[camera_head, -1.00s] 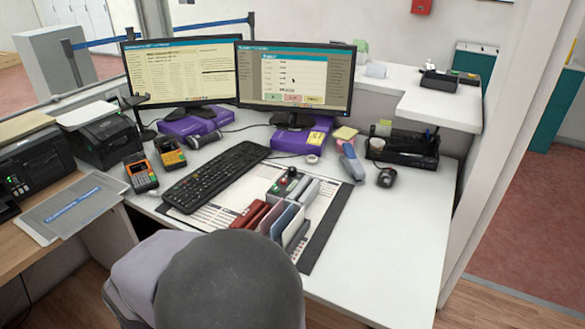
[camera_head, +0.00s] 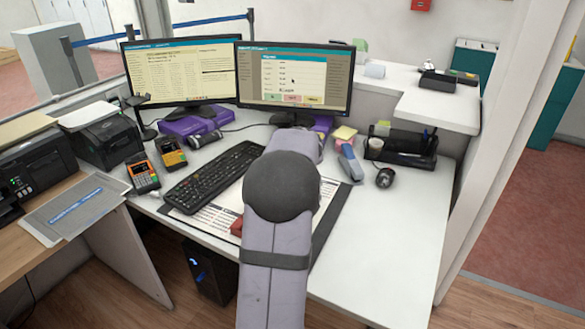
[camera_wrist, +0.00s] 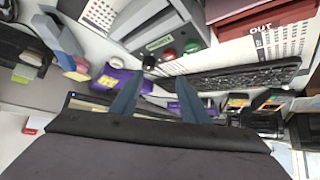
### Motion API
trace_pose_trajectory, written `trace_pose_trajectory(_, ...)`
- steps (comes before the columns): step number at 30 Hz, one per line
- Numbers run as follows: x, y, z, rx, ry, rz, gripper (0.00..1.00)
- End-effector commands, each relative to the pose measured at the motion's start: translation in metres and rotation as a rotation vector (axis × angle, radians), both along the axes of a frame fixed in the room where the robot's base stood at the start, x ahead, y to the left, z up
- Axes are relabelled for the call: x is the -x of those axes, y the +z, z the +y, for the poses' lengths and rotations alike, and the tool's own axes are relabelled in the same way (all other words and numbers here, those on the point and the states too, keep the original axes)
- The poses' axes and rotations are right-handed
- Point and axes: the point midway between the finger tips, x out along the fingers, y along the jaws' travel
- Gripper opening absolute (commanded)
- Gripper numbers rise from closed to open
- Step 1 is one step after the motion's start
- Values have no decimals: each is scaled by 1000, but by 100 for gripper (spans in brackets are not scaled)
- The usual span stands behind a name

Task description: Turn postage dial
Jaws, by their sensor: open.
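In the wrist view, a small grey control box (camera_wrist: 160,30) shows with a green label, a red button (camera_wrist: 168,54), a green button (camera_wrist: 192,45) and a small black knob (camera_wrist: 149,62), which looks like the dial. My gripper (camera_wrist: 160,82) is open and empty, its two fingers apart, with the knob seen just beyond and between the fingertips. I cannot tell the exact gap, but no contact shows. In the head view my arm covers the box and the gripper.
A keyboard (camera_head: 213,176), a purple box (camera_head: 188,124), two monitors (camera_head: 294,77), card terminals (camera_head: 142,173), a black pen tray (camera_head: 405,155) and a mouse (camera_head: 385,178) surround the spot. Red trays (camera_wrist: 240,8) stand close beside the control box. The right front of the desk (camera_head: 385,240) is clear.

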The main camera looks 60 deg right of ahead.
Motion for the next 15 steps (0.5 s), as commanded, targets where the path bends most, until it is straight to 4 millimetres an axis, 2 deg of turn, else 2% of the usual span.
trace_pose_trajectory(1,8,2,-9,9,-15,-3,41)
trace_pose_trajectory(5,15,4,-17,23,-27,-5,41)
trace_pose_trajectory(15,8,-7,-25,20,-26,-3,41)
